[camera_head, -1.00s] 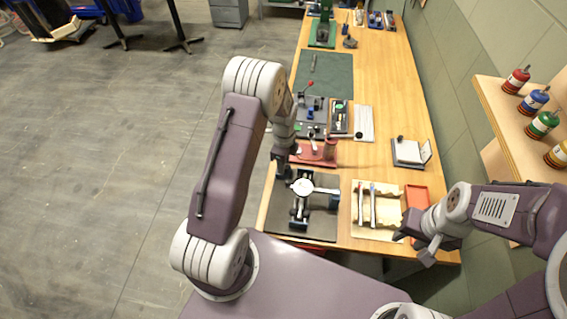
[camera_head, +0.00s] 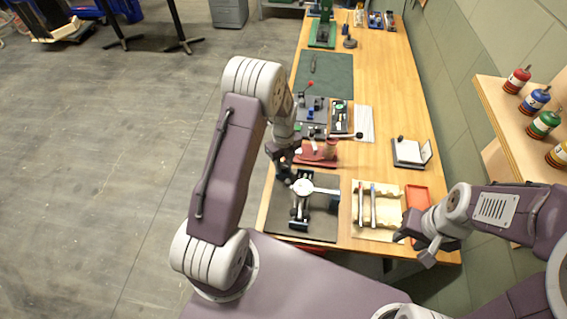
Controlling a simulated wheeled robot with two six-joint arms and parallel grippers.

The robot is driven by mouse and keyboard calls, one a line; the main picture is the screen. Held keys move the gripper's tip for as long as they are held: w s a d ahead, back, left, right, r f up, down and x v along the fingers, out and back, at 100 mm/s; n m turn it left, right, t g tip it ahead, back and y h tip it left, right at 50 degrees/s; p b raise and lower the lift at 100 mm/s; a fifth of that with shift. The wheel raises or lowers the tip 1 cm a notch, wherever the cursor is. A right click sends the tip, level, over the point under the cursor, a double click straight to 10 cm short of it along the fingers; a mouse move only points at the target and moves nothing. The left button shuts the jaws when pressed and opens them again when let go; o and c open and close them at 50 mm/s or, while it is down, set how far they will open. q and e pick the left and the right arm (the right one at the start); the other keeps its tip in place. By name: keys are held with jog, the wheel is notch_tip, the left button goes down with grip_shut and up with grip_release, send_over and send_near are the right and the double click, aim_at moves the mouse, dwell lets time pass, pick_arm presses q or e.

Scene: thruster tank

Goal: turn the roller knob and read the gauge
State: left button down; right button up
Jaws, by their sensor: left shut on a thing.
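A fixture with a round white dial gauge (camera_head: 303,187) and blue-ended metal parts stands on a black mat (camera_head: 322,232) at the near end of the bench. My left gripper (camera_head: 288,180) reaches down at the fixture's upper left, beside the dial. It is shut on the roller knob, which its fingers largely hide. The dial's needle and marks are too small to read. My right gripper (camera_head: 416,246) hangs at the bench's near right edge, apart from the fixture. Its fingers are too unclear to judge.
A tray with slim tools (camera_head: 373,212) and a red-orange tray (camera_head: 417,197) lie right of the mat. A red fixture (camera_head: 322,160) stands just behind it. A notebook (camera_head: 408,153) lies farther right. A shelf (camera_head: 510,120) with coloured bottles juts from the right wall.

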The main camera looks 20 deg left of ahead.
aim_at(284, 165)
pick_arm(q)
jog(key=shift+w+r, duration=0.15)
jog(key=shift+w, duration=0.05)
dwell(0.3)
jog(key=c, duration=1.1)
grip_release()
jog(key=shift+o, duration=0.4)
jog(key=shift+s, duration=0.1)
notch_tip(284, 165, up, 9)
jog(key=b, duration=0.1)
jog(key=shift+b, duration=0.3)
